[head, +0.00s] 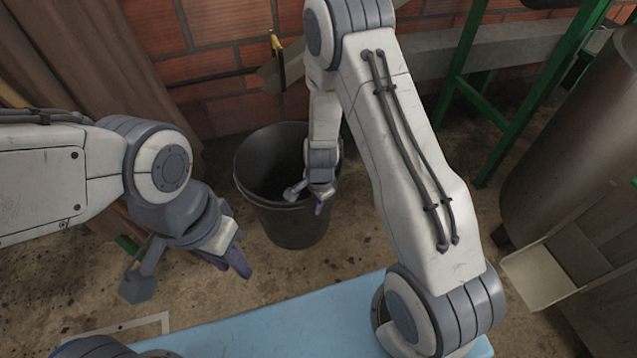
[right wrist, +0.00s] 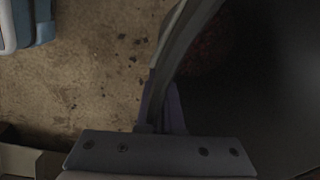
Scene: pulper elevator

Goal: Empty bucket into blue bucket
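A black bucket (head: 290,228) stands upright, its open top toward me, behind the light-blue surface in the head view. Its rim and dark inside fill the right of the right wrist view (right wrist: 275,90), with a dim reddish patch inside. My right gripper (head: 309,197) is at the bucket's front right rim, one finger inside and one outside. In the right wrist view the rim runs between its fingers (right wrist: 162,108), which look closed on it. My left gripper (head: 190,275) is open and empty, left of and nearer than the bucket. No blue bucket shows.
A brick wall (head: 210,65) and a brown curtain (head: 90,50) are behind. A green metal frame (head: 450,90) and a large grey-brown cylinder (head: 570,130) stand to the right. A tool with a yellow handle (head: 276,45) is near the wall. Bare floor (head: 230,300) lies before the bucket.

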